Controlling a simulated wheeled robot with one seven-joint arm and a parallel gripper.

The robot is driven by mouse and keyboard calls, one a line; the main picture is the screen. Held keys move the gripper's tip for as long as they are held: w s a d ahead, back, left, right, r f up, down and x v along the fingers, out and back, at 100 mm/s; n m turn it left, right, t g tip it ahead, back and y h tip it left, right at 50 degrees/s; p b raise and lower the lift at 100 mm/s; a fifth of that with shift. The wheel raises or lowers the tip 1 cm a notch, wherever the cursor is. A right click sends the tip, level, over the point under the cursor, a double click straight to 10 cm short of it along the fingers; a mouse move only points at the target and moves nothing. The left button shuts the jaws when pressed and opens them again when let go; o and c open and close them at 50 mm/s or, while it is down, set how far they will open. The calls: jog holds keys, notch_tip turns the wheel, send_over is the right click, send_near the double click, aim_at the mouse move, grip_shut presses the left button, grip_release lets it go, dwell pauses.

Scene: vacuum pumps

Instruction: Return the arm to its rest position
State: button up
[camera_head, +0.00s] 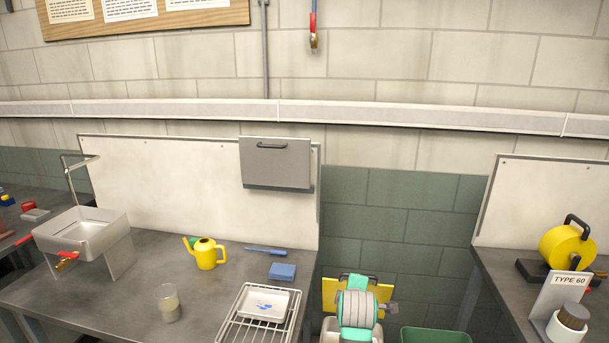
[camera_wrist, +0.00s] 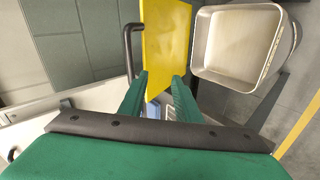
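My gripper (camera_wrist: 160,75) has two green fingers that stand apart in the wrist view, with a visible gap and nothing gripped between them. A yellow panel (camera_wrist: 165,35) shows beyond the fingertips, with a dark handle (camera_wrist: 130,50) at its left side. In the head view, my grey ridged arm with teal parts (camera_head: 357,308) is at the lower middle. A yellow panel (camera_head: 330,292) is partly hidden behind it. The fingers cannot be made out clearly in the head view.
The left bench holds a sink (camera_head: 80,233), yellow watering can (camera_head: 206,254), glass (camera_head: 169,303), blue block (camera_head: 282,272) and wire rack (camera_head: 228,330). A green bin (camera_head: 435,336) is low at right. The right bench holds a yellow reel (camera_head: 567,247). A pale basin (camera_wrist: 238,50) shows in the wrist view.

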jog(key=s+a+f+m+t, duration=0.1)
jog(key=s+a+f+m, duration=0.25)
jog(key=s+f, duration=0.6)
jog(key=s+a+f+m+t, duration=0.1)
jog(key=s+a+f+m, duration=0.1)
jog(key=s+a+f, duration=0.55)
jog(key=s+a+f+m+t, duration=0.1)
jog(key=s+f+m, duration=0.15)
jog(key=s, duration=0.55)
jog(key=s+a+f+m, duration=0.1)
jog(key=s+f, duration=0.2)
jog(key=s, duration=0.6)
jog(key=s+r+m+t, duration=0.1)
jog(key=s+r, duration=0.3)
jog(key=s, duration=0.3)
jog(key=s+a+r+m+y, duration=0.1)
jog(key=s+r+m, duration=0.1)
jog(key=s+r, duration=0.2)
jog(key=s+r+m+t, duration=0.1)
jog(key=s+r+m, duration=0.1)
jog(key=s, duration=0.9)
jog(key=shift+a+r+t+y, duration=0.3)
jog(key=shift+a+r, duration=0.1)
jog(key=shift+r, duration=0.5)
